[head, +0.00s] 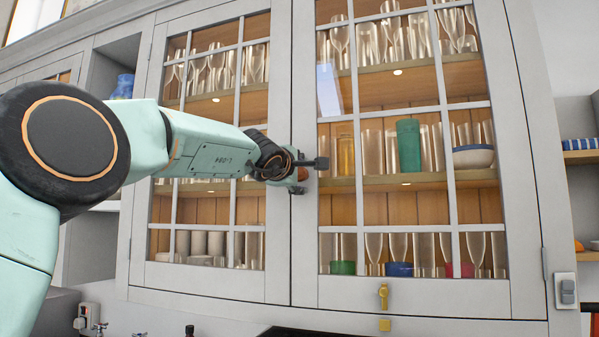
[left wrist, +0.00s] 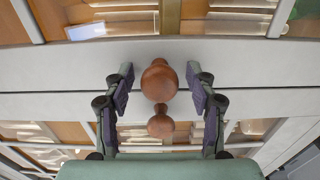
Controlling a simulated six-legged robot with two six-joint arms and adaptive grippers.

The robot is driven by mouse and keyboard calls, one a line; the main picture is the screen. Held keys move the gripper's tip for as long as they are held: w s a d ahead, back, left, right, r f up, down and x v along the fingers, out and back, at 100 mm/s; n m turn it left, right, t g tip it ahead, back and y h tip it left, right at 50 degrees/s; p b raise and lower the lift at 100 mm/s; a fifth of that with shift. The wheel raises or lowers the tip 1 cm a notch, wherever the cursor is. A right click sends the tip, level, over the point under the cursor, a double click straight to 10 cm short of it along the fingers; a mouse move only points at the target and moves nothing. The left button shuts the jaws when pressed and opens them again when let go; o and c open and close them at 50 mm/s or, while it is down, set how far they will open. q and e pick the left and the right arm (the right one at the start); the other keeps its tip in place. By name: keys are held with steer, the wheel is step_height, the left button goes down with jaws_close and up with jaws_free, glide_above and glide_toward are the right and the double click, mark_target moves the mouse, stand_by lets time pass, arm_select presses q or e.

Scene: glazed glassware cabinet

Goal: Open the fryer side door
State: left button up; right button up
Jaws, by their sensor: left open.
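The cabinet has two glazed doors, a left door (head: 140,200) and a right door (head: 305,260), both shut. My left gripper (head: 308,176) is at the seam between them, about mid-height. In the left wrist view two round wooden knobs show, one on each side of the seam. The larger-looking knob (left wrist: 160,80) lies between the fingertips of my open left gripper (left wrist: 160,92), with a gap on both sides. The second knob (left wrist: 160,125) is nearer the palm. In the head view my gripper mostly hides the knobs. My right gripper is not in view.
Glasses and a blue-white bowl (head: 473,157) stand on shelves behind the panes. Open shelves flank the cabinet, with a blue jar (head: 123,86) at left. A switch (head: 567,291) is at right.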

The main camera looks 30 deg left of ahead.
arm_select(q)
steer(key=shift+w+d, duration=0.1)
steer(key=shift+w, duration=0.05)
steer(key=shift+c, duration=0.2)
steer(key=shift+s, duration=0.35)
steer(key=c, duration=0.4)
steer(key=shift+r, duration=0.1)
jaws_close()
